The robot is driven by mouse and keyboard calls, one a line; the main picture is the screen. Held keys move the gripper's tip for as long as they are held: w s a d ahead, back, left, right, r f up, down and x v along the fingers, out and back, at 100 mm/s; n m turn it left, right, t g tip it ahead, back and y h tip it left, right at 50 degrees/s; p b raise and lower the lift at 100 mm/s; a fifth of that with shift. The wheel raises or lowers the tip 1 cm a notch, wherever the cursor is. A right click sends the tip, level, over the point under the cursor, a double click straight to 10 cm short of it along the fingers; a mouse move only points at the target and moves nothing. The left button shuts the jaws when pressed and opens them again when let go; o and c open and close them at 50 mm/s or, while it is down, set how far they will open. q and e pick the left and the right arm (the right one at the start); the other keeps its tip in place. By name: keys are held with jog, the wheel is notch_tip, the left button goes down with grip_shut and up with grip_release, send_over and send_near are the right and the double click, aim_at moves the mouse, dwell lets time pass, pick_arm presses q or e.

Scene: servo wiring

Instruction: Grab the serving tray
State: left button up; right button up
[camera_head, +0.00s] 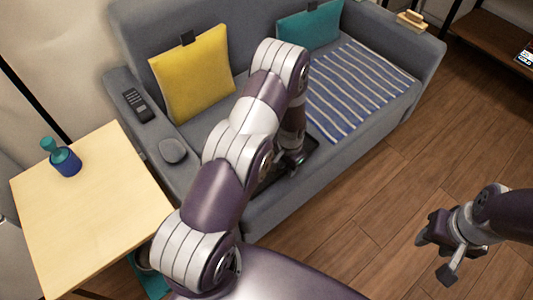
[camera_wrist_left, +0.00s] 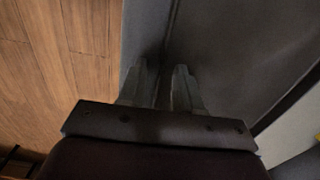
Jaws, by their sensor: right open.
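The serving tray (camera_head: 268,178) is a dark, flat, thin-rimmed piece on the front of the sofa seat, largely hidden behind my left arm. It fills much of the left wrist view (camera_wrist_left: 235,50). My left gripper (camera_head: 294,162) is low at the tray's front edge. In the left wrist view its fingers (camera_wrist_left: 161,85) are close together, in line with the tray's rim. I cannot tell whether they are closed on the rim. My right gripper (camera_head: 442,258) is open and empty above the floor at the right, away from the tray.
The grey sofa (camera_head: 365,155) carries a yellow cushion (camera_head: 192,75), a teal cushion (camera_head: 312,27) and a striped blanket (camera_head: 352,90). A remote (camera_head: 137,104) lies on its left armrest. A wooden table (camera_head: 95,215) with a blue-teal object (camera_head: 66,162) stands left. Floor at right is clear.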

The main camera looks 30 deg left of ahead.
pick_arm(q)
grip_shut()
dwell(1.3)
